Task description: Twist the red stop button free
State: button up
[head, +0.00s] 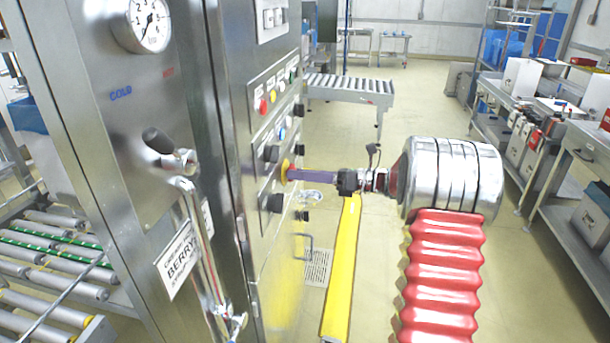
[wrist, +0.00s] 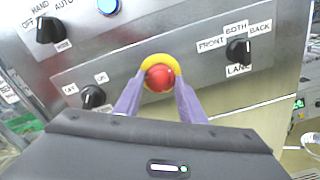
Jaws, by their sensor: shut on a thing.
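The red stop button (wrist: 159,78) sits in a yellow ring (wrist: 147,62) on the grey control panel in the wrist view. My gripper (wrist: 160,84) has its two purple fingers on either side of the button, shut on it. In the head view my gripper (head: 290,173) reaches left to the panel, and the yellow ring (head: 284,170) shows at its tips. There the red button itself is mostly hidden by the fingers.
Black rotary knobs (wrist: 50,30) surround the button, with another at the right (wrist: 238,50) and one at lower left (wrist: 93,96). A blue button (wrist: 108,6) is above.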

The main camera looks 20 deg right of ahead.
jog(key=shift+s+a, duration=0.15)
jog(key=shift+a, duration=0.1)
jog(key=o, duration=1)
jog(key=shift+d, duration=0.1)
jog(key=shift+o, duration=0.2)
jog(key=shift+d, duration=0.15)
jog(key=v, duration=1.3)
jog(key=shift+s, duration=0.3)
jog(key=shift+d, duration=0.15)
